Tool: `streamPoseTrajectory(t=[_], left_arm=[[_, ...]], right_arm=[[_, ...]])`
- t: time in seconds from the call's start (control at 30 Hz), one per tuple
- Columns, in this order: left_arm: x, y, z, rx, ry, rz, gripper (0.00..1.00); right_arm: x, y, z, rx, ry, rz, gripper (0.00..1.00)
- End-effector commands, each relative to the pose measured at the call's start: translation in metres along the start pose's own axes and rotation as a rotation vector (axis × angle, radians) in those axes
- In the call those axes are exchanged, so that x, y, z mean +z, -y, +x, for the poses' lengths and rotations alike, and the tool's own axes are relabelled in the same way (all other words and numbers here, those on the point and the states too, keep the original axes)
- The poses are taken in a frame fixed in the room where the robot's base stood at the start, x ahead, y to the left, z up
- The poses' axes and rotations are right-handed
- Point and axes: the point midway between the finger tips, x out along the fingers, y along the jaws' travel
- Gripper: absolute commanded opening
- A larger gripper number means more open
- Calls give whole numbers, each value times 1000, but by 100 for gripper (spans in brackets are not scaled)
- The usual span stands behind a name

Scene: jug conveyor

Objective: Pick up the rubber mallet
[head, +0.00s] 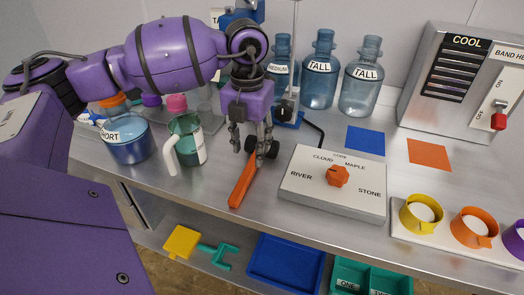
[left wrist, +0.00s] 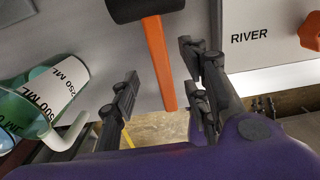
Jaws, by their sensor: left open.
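The rubber mallet lies on the steel bench, with an orange handle (head: 242,184) pointing to the front edge and a black head behind. In the left wrist view its black head (left wrist: 143,9) is at the top, cut off by the frame, and the handle (left wrist: 160,62) runs down the middle. My left gripper (head: 251,148) is open above the mallet and partly covers its head in the head view. In the left wrist view the handle shows between the spread fingers (left wrist: 160,72), with gaps on both sides. My right gripper is in neither view.
A white-handled green jug (head: 187,143) stands left of the mallet, beside a blue SHORT jar (head: 128,140). A dial box (head: 333,183) is close on the right. TALL jars (head: 362,82) stand behind. A blue tray (head: 286,265) sits below the bench's front edge.

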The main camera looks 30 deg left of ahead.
Motion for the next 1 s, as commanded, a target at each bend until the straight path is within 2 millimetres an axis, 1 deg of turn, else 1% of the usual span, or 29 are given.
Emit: streamPoseTrajectory(t=[0.03, 0.1, 0.17, 0.4, 0.53, 0.7, 0.77, 1.0], left_arm=[[-1, 0, 6, -1, -3, 1, 42], [-1, 1, 14, -2, -2, 1, 42], [-1, 0, 21, -3, -3, 1, 42], [-1, 0, 55, -5, -1, 3, 42], [-2, 0, 62, -5, -1, 3, 42], [-1, 0, 62, -5, -1, 3, 42], [-1, 0, 62, -5, -1, 3, 36], [-1, 0, 62, -5, -1, 3, 4]], right_arm=[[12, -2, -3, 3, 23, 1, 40], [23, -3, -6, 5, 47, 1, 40], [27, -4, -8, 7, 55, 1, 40], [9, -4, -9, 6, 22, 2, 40], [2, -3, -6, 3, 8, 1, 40], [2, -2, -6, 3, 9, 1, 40], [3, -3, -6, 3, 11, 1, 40], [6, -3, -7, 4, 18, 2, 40]])
